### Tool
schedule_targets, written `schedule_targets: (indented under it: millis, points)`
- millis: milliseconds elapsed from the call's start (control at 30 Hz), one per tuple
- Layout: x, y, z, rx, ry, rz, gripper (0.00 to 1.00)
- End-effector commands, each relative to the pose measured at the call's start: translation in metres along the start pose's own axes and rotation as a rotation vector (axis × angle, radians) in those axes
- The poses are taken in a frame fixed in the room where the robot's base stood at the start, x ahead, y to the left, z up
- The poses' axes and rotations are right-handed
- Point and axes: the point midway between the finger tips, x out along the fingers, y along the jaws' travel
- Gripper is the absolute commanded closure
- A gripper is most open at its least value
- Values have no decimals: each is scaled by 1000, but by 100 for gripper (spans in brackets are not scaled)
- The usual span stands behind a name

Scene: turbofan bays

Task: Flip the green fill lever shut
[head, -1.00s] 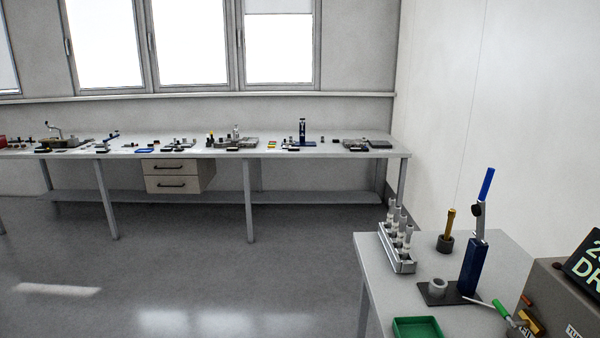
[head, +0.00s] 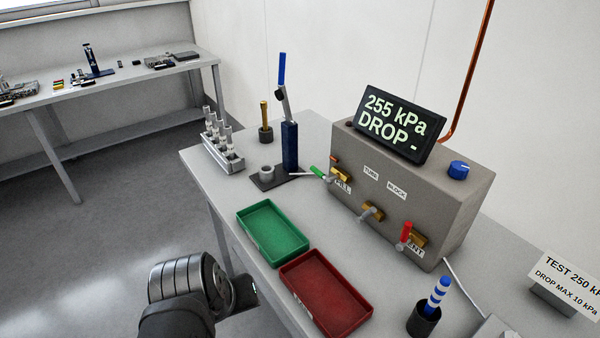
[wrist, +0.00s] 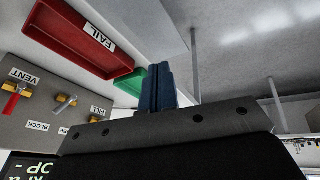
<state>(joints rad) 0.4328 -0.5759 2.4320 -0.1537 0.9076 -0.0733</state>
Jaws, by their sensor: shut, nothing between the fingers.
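The green fill lever (head: 317,170) sticks out to the left from its brass valve at the FILL label, on the left of the grey tube block (head: 420,195). In the wrist view the FILL valve (wrist: 97,118) shows partly and its green handle is not clear. The display (head: 397,122) on the block reads 255 kPa, DROP -. My gripper (head: 247,291) is low at the bench's front edge, left of the red tray and well away from the lever. In the wrist view its dark blue fingers (wrist: 157,72) are together and empty.
A green tray (head: 242,217) and a red tray (head: 287,282) lie before the block. A blue hand pump (head: 289,146) stands left of the lever, with a vial rack (head: 234,166) beyond. A red vent lever (head: 406,232) and a blue-striped tool (head: 437,294) are at the right.

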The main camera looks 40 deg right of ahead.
Motion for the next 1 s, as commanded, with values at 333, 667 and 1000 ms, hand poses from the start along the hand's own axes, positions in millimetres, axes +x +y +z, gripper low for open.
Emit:
schedule_targets:
  millis: [333,667,1000]
  points:
    - [9,63,-27,-268,-255,197,100]
    - [24,121,-72,-578,-469,347,100]
    - [64,159,-151,-1045,-606,446,100]
